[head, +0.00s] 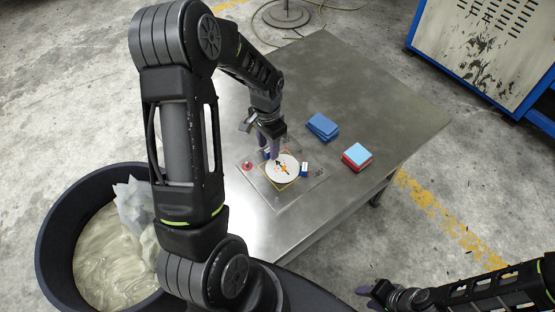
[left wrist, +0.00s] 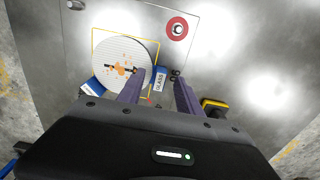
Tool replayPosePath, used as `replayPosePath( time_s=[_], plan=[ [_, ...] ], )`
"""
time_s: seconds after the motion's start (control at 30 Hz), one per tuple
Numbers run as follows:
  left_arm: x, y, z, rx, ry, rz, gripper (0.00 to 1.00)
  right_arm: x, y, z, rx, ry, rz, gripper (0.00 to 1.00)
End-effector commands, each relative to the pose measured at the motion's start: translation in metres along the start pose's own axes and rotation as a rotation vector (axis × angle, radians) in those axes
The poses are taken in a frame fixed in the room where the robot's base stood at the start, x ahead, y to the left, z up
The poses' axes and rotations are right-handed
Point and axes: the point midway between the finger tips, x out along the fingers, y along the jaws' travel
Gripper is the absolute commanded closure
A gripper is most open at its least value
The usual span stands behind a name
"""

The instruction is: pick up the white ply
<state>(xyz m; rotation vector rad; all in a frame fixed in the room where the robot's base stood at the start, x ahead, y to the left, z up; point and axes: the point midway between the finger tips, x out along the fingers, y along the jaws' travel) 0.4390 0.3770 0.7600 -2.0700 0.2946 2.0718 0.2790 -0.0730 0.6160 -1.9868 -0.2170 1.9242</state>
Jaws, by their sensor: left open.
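The white ply (head: 283,168) looks like a round white disc with orange and dark marks, lying inside a yellow square outline on a flat plate (head: 305,190) on the table. It also shows in the left wrist view (left wrist: 112,50). My left gripper (head: 270,152) is open and points down at the disc's far-left edge. In the left wrist view its purple fingers (left wrist: 158,76) are apart; one tip overlaps the disc's edge, and contact cannot be told. My right gripper (head: 372,292) is at the lower right, away from the table, its opening unclear.
Small blue-and-white blocks sit beside the disc, one labelled (left wrist: 160,78). A red ring button (head: 247,166) is on the plate. A blue stack (head: 322,126) and a blue-and-red stack (head: 357,157) stand to the right. A dark bin (head: 55,225) stands left. The table's far right is clear.

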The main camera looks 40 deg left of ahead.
Motion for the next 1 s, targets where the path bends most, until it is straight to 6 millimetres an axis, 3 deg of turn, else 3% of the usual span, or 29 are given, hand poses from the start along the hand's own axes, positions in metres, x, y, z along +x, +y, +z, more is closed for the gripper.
replayPosePath(
  time_s=[0.17, 0.7, 1.0],
  plan=[
    [0.0135, -0.0002, 0.0002, 0.0, 0.0, 0.0, 0.58, -0.0012, -0.0005, 0.0001, 0.0, 0.0, 0.0, 0.64],
    [0.0131, -0.0002, -0.0002, 0.0, 0.001, -0.001, 0.58, -0.0009, -0.0003, 0.0001, 0.0, 0.0, 0.0, 0.64],
    [0.013, -0.0002, -0.0002, 0.0, 0.001, -0.001, 0.81, -0.0009, -0.0004, 0.0001, 0.0, 0.0, 0.0, 0.64]
  ],
)
